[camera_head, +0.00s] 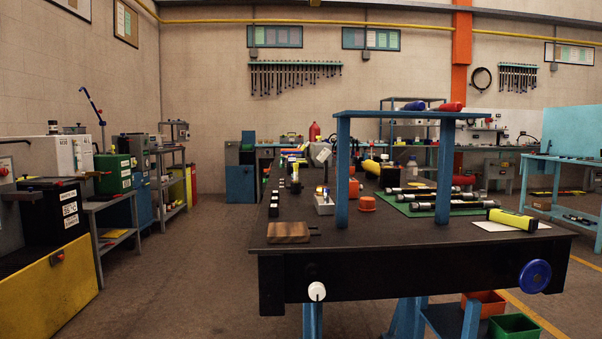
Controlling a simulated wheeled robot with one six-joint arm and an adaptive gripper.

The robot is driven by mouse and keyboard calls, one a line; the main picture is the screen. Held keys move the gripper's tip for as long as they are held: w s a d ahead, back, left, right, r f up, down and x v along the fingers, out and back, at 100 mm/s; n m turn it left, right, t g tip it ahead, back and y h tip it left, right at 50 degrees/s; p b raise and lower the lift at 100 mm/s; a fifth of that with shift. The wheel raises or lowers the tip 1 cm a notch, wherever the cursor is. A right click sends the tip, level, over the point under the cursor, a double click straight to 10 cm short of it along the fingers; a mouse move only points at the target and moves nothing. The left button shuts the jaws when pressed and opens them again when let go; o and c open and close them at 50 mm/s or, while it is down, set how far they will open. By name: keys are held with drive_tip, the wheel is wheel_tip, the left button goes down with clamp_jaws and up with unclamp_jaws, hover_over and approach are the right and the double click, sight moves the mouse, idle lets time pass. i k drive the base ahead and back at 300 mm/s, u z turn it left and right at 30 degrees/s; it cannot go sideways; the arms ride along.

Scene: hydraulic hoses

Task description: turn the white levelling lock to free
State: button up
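A white knob (317,291), which looks like the levelling lock, sits on the dark front face of the workbench (400,262), left of its middle. It is small and has a narrower part pointing downward. Dark marks show faintly on the face above it, too dim to read. Whether the knob stands at locked or free I cannot tell. My gripper and arm are not in view.
A blue handwheel (535,276) is on the bench's right front. On the bench top are a wooden block (289,231), a blue frame (343,175), hoses on a green mat (415,210) and a yellow device (512,219). Floor is clear at left (200,270).

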sight(317, 291)
drive_tip(key=u, duration=0.85)
drive_tip(key=i, duration=1.35)
drive_tip(key=u, duration=0.6)
drive_tip(key=i, duration=1.5)
drive_tip(key=z, duration=1.4)
drive_tip(key=i, duration=0.95)
drive_tip(key=u, duration=0.15)
drive_tip(key=k, duration=1.9)
drive_tip(key=z, duration=1.3)
